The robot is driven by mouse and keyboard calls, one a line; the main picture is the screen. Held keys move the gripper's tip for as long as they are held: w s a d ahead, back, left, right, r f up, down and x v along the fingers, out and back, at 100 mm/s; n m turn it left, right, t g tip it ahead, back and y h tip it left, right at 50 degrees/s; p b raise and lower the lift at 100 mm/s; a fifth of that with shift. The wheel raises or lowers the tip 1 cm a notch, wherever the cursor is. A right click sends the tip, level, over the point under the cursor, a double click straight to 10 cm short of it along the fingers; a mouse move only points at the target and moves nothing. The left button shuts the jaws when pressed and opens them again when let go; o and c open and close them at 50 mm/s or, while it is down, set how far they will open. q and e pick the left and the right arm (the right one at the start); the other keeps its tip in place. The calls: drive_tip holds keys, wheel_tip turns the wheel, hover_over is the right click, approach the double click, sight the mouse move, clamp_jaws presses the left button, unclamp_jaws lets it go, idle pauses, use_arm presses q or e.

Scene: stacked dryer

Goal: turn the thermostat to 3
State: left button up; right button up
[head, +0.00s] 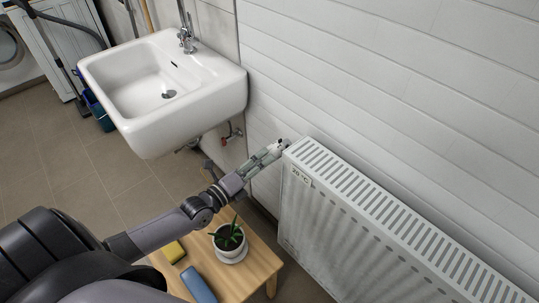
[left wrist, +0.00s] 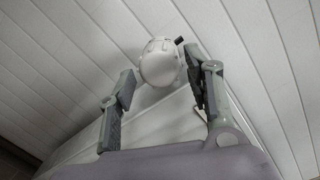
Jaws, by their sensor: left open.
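The thermostat knob (left wrist: 159,63) is white and rounded with a small black part at its upper right. It shows ahead of my left gripper in the left wrist view, in line with the space between the fingers. My left gripper (left wrist: 160,95) is open, with one finger on each side and nothing between them that I can see held. I cannot tell whether a finger touches the knob. In the head view my left gripper (head: 268,155) is at the left end of the white radiator (head: 340,235), by the wall. The knob's numbers cannot be read. My right gripper is not in view.
A wooden stool (head: 255,268) below my left arm carries a potted plant (head: 230,243), a blue item (head: 198,286) and a yellow item (head: 173,251). A white sink (head: 160,90) hangs at the upper left, with a red-handled valve (head: 232,135) below it.

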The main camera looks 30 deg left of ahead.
sight(273, 153)
use_arm(q)
drive_tip(key=shift+x, duration=2.05)
drive_tip(key=shift+s, duration=0.1)
drive_tip(key=c, duration=0.9)
